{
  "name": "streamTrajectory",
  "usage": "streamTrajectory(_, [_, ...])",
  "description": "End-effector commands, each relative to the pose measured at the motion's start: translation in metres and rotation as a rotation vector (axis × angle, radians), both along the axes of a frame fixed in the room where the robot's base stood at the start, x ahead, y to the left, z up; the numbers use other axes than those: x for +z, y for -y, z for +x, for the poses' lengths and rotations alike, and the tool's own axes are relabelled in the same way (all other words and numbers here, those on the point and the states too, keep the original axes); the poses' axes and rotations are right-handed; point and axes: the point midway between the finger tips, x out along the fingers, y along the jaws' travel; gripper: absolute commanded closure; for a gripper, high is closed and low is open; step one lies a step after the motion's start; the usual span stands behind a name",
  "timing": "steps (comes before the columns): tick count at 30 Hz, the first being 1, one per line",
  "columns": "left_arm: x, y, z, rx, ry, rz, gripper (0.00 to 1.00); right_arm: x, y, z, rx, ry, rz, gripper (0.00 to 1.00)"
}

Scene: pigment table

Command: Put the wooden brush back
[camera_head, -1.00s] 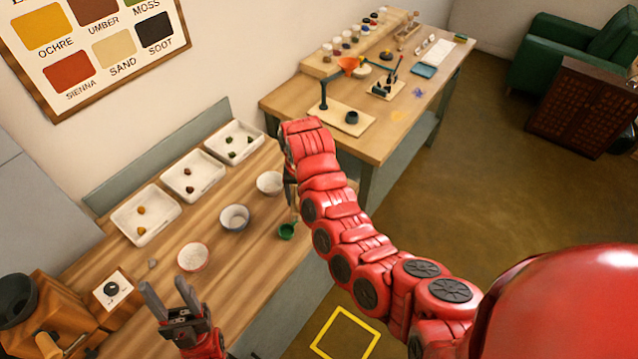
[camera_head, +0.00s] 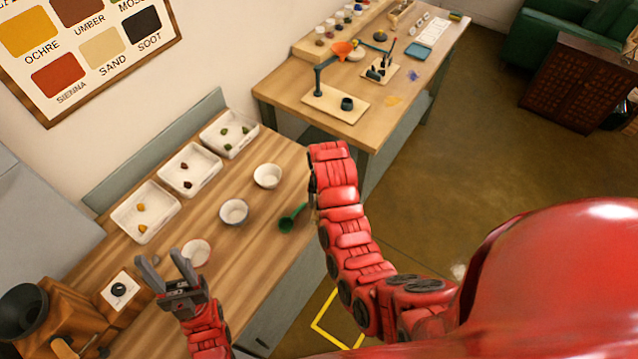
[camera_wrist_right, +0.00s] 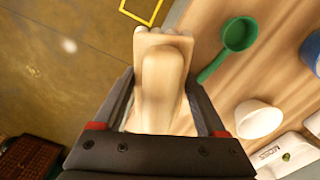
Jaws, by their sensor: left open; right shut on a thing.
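The wooden brush (camera_wrist_right: 162,85) is a pale wooden piece in the right wrist view, wide at its far end. My right gripper (camera_wrist_right: 160,76) is shut on it, one finger on each side. In the head view my right arm reaches to the right edge of the near table, and the arm hides the brush. My left gripper (camera_head: 160,258) is open and empty, over the near table beside a red-rimmed bowl (camera_head: 197,252).
The near table (camera_head: 230,285) holds a green scoop (camera_head: 288,222), white bowls (camera_head: 267,176), trays of pigment lumps (camera_head: 190,169) and a wooden grinder (camera_head: 60,318). A far table (camera_head: 290,92) carries a stand with an orange funnel (camera_head: 341,49), jars and small tools.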

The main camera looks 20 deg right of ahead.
Motion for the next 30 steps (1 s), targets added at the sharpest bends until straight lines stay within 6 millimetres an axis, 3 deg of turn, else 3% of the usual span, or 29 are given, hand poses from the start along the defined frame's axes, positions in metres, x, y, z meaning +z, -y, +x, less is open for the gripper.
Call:
streamTrajectory(1, [-0.019, 0.000, 0.000, 0.000, 0.000, 0.000, 0.50, -0.011, 0.002, 0.011, 0.000, 0.001, 0.000, 0.96])
streamTrajectory(8, [-0.066, 0.000, 0.000, 0.000, 0.000, 0.000, 0.50, -0.015, 0.011, 0.056, 0.000, 0.004, -0.001, 0.96])
streamTrajectory(12, [-0.083, 0.000, 0.000, 0.000, 0.000, 0.000, 0.50, -0.014, 0.015, 0.080, 0.001, 0.000, -0.002, 0.96])
streamTrajectory(18, [-0.092, 0.000, 0.000, 0.000, 0.000, 0.000, 0.50, -0.012, 0.018, 0.100, 0.002, 0.001, 0.000, 0.96])
streamTrajectory(23, [-0.093, 0.000, 0.000, 0.000, 0.000, 0.000, 0.50, -0.012, 0.018, 0.103, 0.001, -0.001, 0.000, 0.96])
streamTrajectory(30, [-0.099, 0.000, 0.000, 0.000, 0.000, 0.000, 0.50, -0.044, 0.018, 0.102, 0.002, -0.005, 0.001, 0.96])
